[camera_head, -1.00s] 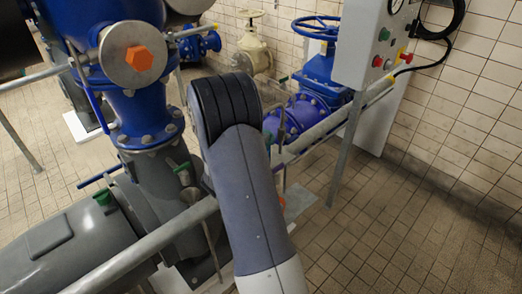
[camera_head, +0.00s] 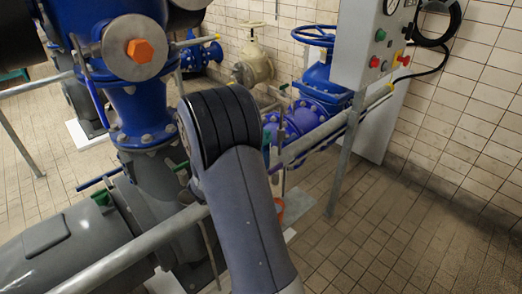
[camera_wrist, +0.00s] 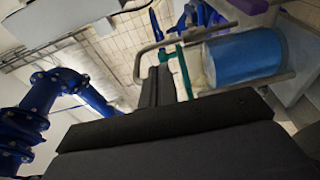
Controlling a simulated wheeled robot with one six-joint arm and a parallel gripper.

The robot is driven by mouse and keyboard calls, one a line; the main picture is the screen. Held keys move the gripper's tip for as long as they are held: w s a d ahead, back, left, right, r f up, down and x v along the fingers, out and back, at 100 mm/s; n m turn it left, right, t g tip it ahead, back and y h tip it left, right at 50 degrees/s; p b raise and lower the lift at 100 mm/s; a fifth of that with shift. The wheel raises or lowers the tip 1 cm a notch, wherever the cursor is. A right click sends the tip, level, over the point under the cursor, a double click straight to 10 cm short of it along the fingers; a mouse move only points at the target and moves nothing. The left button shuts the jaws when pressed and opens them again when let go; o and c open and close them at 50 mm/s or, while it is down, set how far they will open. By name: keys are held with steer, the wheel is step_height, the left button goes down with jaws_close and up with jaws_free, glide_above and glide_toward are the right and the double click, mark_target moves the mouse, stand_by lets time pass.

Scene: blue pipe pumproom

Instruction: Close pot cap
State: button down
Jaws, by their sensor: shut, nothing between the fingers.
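I cannot pick out a pot or its cap with certainty in either view. In the wrist view my gripper (camera_wrist: 160,78) shows as dark fingers pointing up the picture, shut together and empty. A blue cylinder (camera_wrist: 245,55) lies to the right of the fingertips, apart from them, with a pale end facing them. A green part (camera_wrist: 184,70) stands close to the right of the fingers. In the head view my gripper is hidden behind my arm. A small orange-red thing (camera_head: 279,208) shows partly beside my arm, low between the pipes; its shape is unclear.
A grey rail (camera_head: 130,248) runs across the front left, near my arm. A grey pump body (camera_head: 60,250) and blue pipe (camera_head: 140,110) stand left. A control box (camera_head: 370,45) on legs and a blue valve (camera_head: 318,70) stand behind. The tiled floor (camera_head: 400,235) at right is clear.

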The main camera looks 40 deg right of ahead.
steer(key=s+b+v, duration=0.1)
steer(key=v, duration=0.8)
steer(key=shift+d, duration=0.1)
